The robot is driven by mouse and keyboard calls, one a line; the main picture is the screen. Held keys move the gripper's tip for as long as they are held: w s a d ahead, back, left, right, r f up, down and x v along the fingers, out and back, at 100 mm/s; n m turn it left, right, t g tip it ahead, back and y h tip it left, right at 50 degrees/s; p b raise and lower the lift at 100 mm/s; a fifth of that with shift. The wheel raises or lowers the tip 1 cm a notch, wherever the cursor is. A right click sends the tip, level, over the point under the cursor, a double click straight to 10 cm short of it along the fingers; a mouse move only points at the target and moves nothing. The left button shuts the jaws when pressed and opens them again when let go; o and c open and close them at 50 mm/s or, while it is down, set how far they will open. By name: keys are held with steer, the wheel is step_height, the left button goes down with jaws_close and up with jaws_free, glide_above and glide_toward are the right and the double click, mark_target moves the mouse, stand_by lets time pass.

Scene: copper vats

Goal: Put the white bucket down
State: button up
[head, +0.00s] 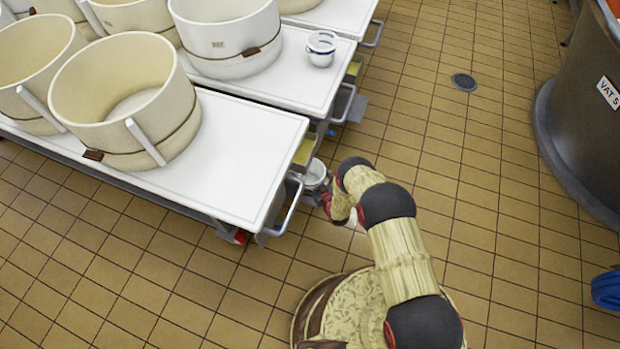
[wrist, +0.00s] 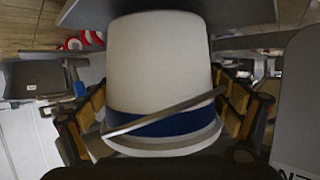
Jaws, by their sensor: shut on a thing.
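The white bucket (wrist: 158,60) fills the middle of the wrist view, with a blue band and a thin metal handle across it. My gripper (wrist: 160,112) is shut on it, with the yellow finger pads pressing on both sides. In the head view the bucket (head: 315,174) shows as a small white shape beside the end of the near cart, below its top. My gripper (head: 327,202) is partly hidden there by my arm. The bucket's underside, and whether it touches anything below, cannot be made out.
The near white cart (head: 245,140) holds large cream tubs (head: 125,100), and its metal push handle (head: 287,207) is close to my gripper. Another small white pail (head: 321,50) stands on the cart behind. Tiled floor (head: 440,180) is free to the right, up to a large vat (head: 590,120).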

steer(key=shift+w+f, duration=0.15)
steer(key=shift+f, duration=0.35)
steer(key=shift+r, duration=0.15)
steer(key=o, duration=1)
